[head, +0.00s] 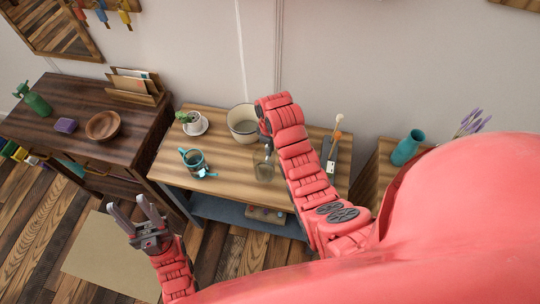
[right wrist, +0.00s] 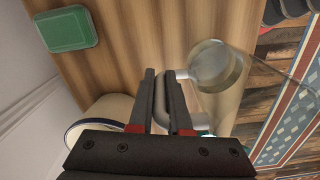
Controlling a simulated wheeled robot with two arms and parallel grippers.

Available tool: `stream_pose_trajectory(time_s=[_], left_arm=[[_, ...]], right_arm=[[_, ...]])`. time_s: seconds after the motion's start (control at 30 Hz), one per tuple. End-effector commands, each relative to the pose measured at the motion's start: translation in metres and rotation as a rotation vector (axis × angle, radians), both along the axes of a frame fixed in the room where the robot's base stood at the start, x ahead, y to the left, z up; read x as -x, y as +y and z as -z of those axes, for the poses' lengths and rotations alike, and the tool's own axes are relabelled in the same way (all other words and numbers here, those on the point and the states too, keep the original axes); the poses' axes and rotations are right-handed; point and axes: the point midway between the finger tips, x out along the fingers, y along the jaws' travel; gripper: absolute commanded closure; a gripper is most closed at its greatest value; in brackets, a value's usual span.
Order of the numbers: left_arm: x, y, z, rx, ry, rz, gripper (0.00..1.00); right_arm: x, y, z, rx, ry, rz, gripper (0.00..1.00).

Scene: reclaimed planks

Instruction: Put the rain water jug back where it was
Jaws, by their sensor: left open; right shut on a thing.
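The rain water jug is a clear glass jug (head: 264,169) over the light wooden table, in front of the cream pot; it is faint in the head view. In the right wrist view the jug (right wrist: 226,90) shows to the right of the fingers, its handle between them. My right gripper (right wrist: 165,75) is shut on that handle. It also shows in the head view (head: 267,146), partly hidden by my arm. I cannot tell whether the jug's base touches the table. My left gripper (head: 128,203) is open and empty, low at the left, over the floor side.
A green box (right wrist: 65,28) shows in the right wrist view. A dark cabinet (head: 75,110) stands left; a teal vase (head: 407,148) stands right.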

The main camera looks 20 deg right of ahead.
Motion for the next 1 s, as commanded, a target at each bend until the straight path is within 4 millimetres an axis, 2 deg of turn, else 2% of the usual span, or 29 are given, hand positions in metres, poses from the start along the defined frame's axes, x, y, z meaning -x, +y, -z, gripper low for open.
stream_pose_trajectory(time_s=[0.03,0.23,0.67,0.7,0.83,1.0], left_arm=[[0.0,0.0,-0.01,0.0,-0.001,0.0,0.5],[0.0,0.0,-0.023,0.0,-0.001,0.0,0.5],[0.0,0.0,-0.019,0.0,-0.001,0.0,0.5],[0.0,0.0,-0.02,0.0,-0.001,0.0,0.5],[0.0,0.0,-0.02,0.0,-0.001,0.0,0.5],[0.0,0.0,-0.02,0.0,-0.001,0.0,0.5]], right_arm=[[0.003,0.002,0.002,-0.002,0.012,-0.002,1.0],[0.004,0.002,0.026,-0.002,0.012,-0.001,1.0],[0.003,0.002,0.037,-0.002,0.006,-0.001,1.0],[0.003,0.002,0.036,-0.002,0.006,-0.001,0.79],[0.003,0.002,0.036,-0.002,0.007,-0.001,0.55],[0.003,0.002,0.036,-0.002,0.007,-0.001,0.54]])
